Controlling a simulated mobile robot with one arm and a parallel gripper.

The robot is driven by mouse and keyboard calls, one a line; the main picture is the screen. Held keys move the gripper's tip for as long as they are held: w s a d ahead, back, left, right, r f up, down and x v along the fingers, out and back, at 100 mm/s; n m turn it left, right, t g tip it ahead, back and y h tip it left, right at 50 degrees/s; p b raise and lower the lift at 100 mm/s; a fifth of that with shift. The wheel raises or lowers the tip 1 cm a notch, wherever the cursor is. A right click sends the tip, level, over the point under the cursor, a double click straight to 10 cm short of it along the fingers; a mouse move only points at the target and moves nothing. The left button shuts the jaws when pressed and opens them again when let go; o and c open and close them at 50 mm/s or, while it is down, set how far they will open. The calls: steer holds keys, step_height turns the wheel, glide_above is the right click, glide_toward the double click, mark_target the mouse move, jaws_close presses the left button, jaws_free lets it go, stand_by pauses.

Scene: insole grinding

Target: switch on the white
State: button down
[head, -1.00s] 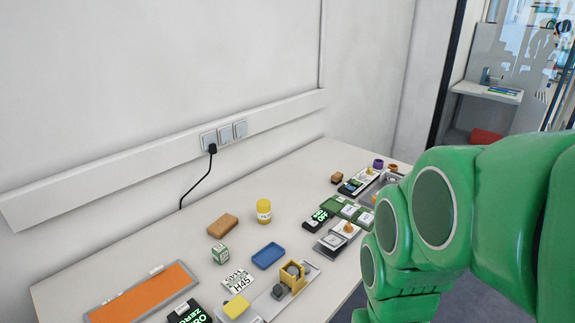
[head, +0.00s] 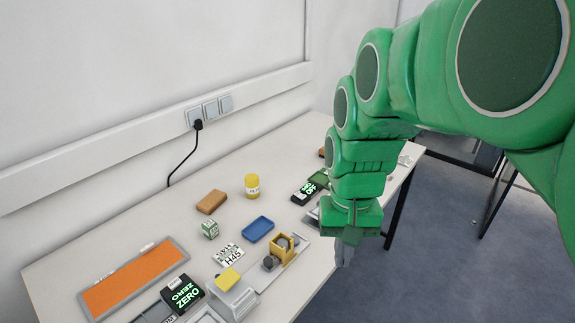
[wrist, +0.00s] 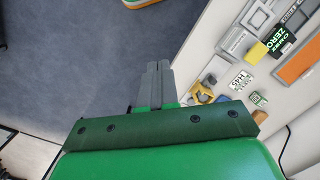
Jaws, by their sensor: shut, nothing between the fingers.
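My gripper (head: 345,252) is shut and empty, pointing down beside the table's right edge, with the floor behind it. In the wrist view its fingers (wrist: 155,85) are together over the floor. Which thing "the white" means is unclear. A whitish device (head: 236,300) with a yellow block (head: 228,278) on top stands at the table's near edge, beside a black display (head: 187,294) reading ZERO. Another black display (head: 309,189) with green text, apparently OFF, lies near my arm. My arm hides the table's far right part.
The white table (head: 130,232) carries an orange panel (head: 130,280), a blue tray (head: 257,229), a yellow bottle (head: 252,185), a brown block (head: 211,201) and a yellow holder (head: 284,250). Wall sockets (head: 210,109) hold a black plug.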

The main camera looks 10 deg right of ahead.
steer(key=w+m, duration=0.1)
steer(key=w, duration=1.3)
steer(key=m+t+y, duration=0.1)
steer(key=m+t, duration=0.2)
steer(key=m, duration=0.4)
glide_above(297, 192)
steer(key=s+d, duration=0.2)
step_height(297, 192, down, 12)
steer(key=shift+w, duration=0.1)
steer(key=shift+f, duration=0.1)
steer(key=f, duration=0.4)
steer(key=w+a+f, duration=0.1)
steer(key=f, duration=0.8)
steer(key=shift+w+a+f, duration=0.25)
steer(key=shift+w+a, duration=0.05)
steer(key=shift+a, duration=0.1)
